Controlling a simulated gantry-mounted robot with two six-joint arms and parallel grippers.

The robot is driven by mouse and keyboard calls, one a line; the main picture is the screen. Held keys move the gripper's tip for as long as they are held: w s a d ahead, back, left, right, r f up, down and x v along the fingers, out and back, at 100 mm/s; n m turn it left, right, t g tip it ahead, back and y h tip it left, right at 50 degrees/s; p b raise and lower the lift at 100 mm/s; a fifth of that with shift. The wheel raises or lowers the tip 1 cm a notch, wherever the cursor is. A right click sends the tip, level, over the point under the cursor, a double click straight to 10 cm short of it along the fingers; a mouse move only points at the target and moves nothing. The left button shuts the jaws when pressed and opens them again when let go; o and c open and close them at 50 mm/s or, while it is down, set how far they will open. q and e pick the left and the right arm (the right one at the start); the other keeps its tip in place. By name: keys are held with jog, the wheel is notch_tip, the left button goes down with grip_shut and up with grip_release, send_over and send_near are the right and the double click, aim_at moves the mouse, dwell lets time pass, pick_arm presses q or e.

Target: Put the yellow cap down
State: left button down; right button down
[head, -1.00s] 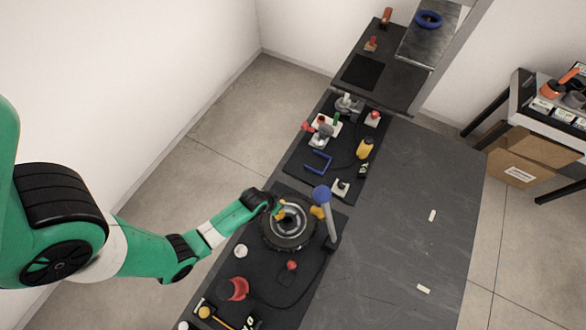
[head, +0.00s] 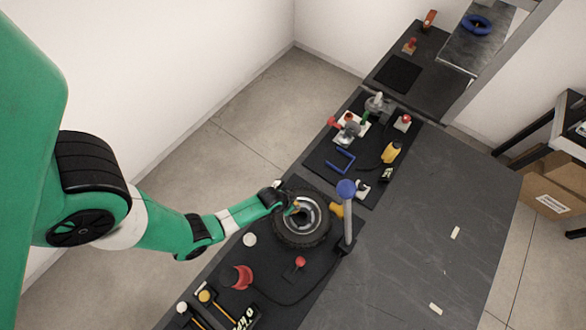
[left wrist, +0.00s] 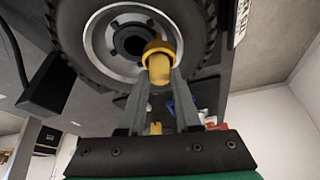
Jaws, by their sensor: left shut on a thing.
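The yellow cap (left wrist: 158,48) is between the fingers of my left gripper (left wrist: 161,76) in the left wrist view, with its round end past the fingertips. In the head view my left gripper (head: 294,206) is over the left side of a wheel with a black tyre (head: 300,239), and the cap is too small to make out clearly. The wheel (left wrist: 78,35) fills the top of the left wrist view, with its hub just beyond the cap. I cannot tell whether cap and hub touch. My right gripper is not in view.
A stand with a blue knob (head: 346,190) rises right of the wheel, beside a yellow part (head: 337,210). A red cup-like part (head: 238,277) and a red knob (head: 300,262) lie nearer. The grey tabletop (head: 420,215) at right is mostly clear.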

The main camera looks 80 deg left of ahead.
pick_arm(q)
jog(key=c, duration=1.1)
grip_release()
jog(key=shift+f, duration=0.15)
jog(key=o, duration=0.5)
jog(key=shift+r, duration=0.35)
jog(key=p+v, duration=0.4)
jog(key=v, duration=0.3)
jog(key=shift+r, duration=0.1)
